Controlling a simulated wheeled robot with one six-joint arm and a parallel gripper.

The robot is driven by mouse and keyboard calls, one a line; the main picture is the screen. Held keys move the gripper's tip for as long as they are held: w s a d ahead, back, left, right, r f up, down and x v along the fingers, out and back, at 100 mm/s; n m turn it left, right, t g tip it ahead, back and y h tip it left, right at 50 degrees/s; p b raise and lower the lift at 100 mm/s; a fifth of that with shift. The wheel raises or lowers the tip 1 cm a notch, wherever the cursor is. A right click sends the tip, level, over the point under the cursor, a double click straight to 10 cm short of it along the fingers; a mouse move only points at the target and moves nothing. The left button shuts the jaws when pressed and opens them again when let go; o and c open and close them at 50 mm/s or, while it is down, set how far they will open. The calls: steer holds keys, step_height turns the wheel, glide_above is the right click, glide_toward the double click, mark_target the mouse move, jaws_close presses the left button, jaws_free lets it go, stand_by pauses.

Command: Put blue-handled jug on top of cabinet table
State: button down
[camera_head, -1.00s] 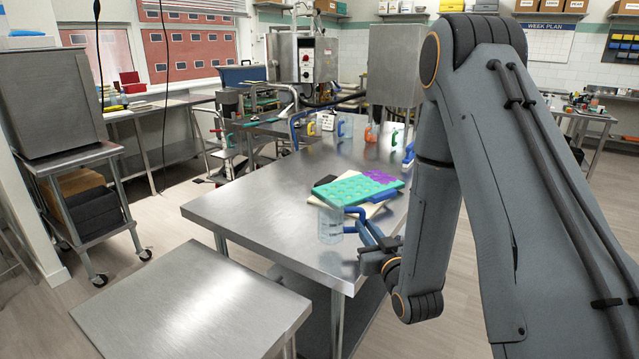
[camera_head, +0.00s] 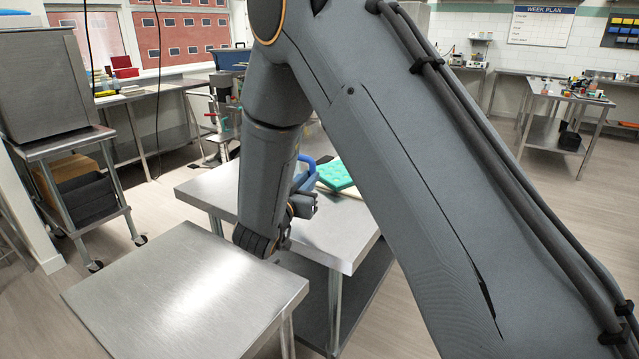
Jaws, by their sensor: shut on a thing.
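My gripper (camera_head: 304,188) shows partly behind my arm, above the right part of the larger steel table. The clear jug body is hidden behind my arm. A low steel-topped table (camera_head: 185,295) stands in the near left foreground with a bare top; I take it for the cabinet table, though its front is out of view. My gripper is beyond and to the right of it.
The larger steel table (camera_head: 335,235) carries a teal mold tray (camera_head: 335,175) on a pale board. A wheeled cart (camera_head: 75,190) with a steel box stands at left. A steel table (camera_head: 545,125) stands far right. Floor shows between them.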

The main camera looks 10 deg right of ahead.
steer(key=shift+f+p, duration=0.7)
steer(key=shift+f, duration=3.45)
steer(key=shift+f, duration=0.25)
steer(key=c, duration=1.7)
jaws_free()
steer(key=shift+c, duration=0.2)
steer(key=shift+r, duration=0.1)
steer(key=shift+r, duration=0.2)
steer(key=b+v, duration=0.2)
steer(key=v, duration=1)
steer(key=shift+d, duration=0.2)
